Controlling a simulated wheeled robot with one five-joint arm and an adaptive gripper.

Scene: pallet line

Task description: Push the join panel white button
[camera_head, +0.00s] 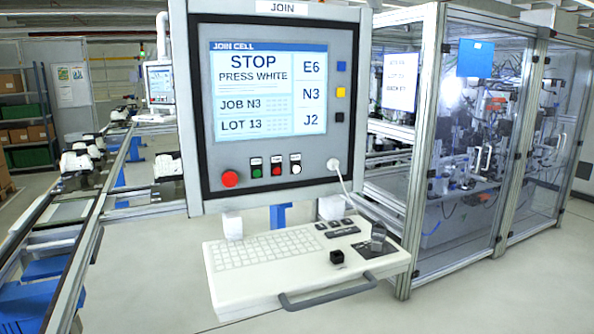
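The JOIN panel (206,160) fills the middle of the head view. Its screen (267,90) reads JOIN CELL, STOP, PRESS WHITE, JOB N3 and LOT 13, with E6, N3 and J2 at the right. The white button (296,168) is at the right end of a row under the screen, unobstructed. A larger red button (230,179) is at the far left of the row. My gripper is not in view.
A keyboard shelf (300,265) with a front handle (328,293) juts out below the panel. A conveyor line (60,250) runs along the left. A glazed machine cell (480,150) stands at the right. Floor is clear at the lower right.

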